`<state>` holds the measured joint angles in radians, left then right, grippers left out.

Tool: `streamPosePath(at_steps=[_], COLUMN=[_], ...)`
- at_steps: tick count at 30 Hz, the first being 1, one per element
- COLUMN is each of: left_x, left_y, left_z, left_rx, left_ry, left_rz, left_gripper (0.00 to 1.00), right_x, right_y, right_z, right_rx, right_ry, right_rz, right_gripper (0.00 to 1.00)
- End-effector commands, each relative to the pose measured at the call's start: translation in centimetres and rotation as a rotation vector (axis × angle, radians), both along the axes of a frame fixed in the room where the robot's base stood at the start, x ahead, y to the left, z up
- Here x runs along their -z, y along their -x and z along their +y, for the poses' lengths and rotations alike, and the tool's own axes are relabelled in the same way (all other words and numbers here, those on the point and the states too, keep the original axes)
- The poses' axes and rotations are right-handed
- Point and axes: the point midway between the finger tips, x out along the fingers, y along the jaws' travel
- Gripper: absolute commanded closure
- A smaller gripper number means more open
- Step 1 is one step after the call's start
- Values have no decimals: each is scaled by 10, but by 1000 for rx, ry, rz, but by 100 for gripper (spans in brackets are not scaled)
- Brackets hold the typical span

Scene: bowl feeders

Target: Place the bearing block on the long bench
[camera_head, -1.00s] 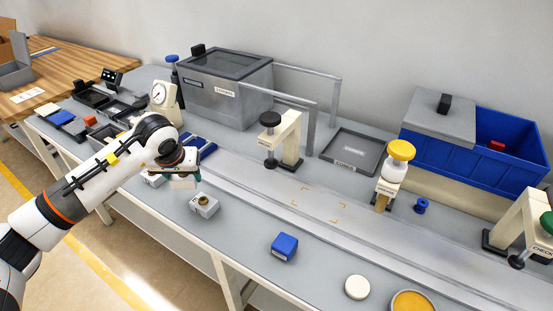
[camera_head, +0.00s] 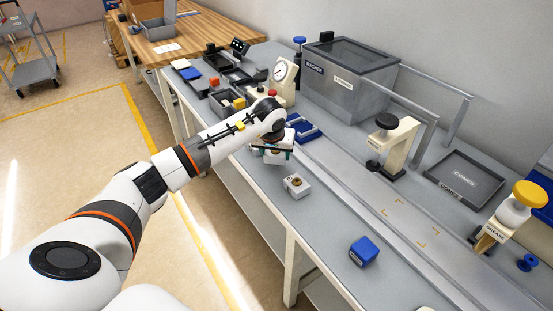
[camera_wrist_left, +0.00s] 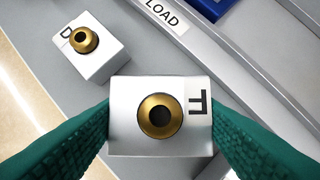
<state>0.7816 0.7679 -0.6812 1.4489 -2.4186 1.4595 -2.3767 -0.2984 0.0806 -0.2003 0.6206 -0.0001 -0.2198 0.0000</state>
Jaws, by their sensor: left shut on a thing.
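My left gripper (camera_head: 272,150) is shut on a metallic bearing block marked F (camera_wrist_left: 195,138), with a brass ring around a dark hole on its top. In the left wrist view its green fingers (camera_wrist_left: 158,120) press on opposite sides of the block. A similar block marked D (camera_wrist_left: 88,45) sits on the grey surface just beside it. In the head view a similar block (camera_head: 297,187) stands on the long grey bench (camera_head: 322,218), nearer than the gripper. The gripper is over this bench, and the gap under the held block is hard to judge. My right gripper is not in view.
A wooden bench (camera_head: 190,38) stands at the back left. A grey rail runs along the long bench, with a black-knobbed press (camera_head: 390,140) behind it. A blue block (camera_head: 363,252) sits near the front edge. A cart (camera_head: 30,65) stands on the floor.

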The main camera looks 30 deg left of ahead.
Motion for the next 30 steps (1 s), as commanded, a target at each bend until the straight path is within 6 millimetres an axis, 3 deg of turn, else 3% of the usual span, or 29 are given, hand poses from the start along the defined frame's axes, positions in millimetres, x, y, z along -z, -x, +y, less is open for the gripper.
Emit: streamPosePath(at_steps=[6, 17, 18, 21, 30], left_x=[29, 35, 34, 33, 32], left_y=[0, 0, 0, 0, 0], left_z=[-1, 0, 0, 0, 0], left_rx=[2, 1, 1, 1, 1], left_ry=[2, 0, 1, 1, 1], left_rz=[1, -1, 1, 1, 1], left_gripper=[72, 72, 36, 20, 20], right_x=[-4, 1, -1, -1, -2], right_y=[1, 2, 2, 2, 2], right_z=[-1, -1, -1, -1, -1], right_rx=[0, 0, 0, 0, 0], right_ry=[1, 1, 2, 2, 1], right_rz=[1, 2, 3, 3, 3], right_gripper=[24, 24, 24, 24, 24])
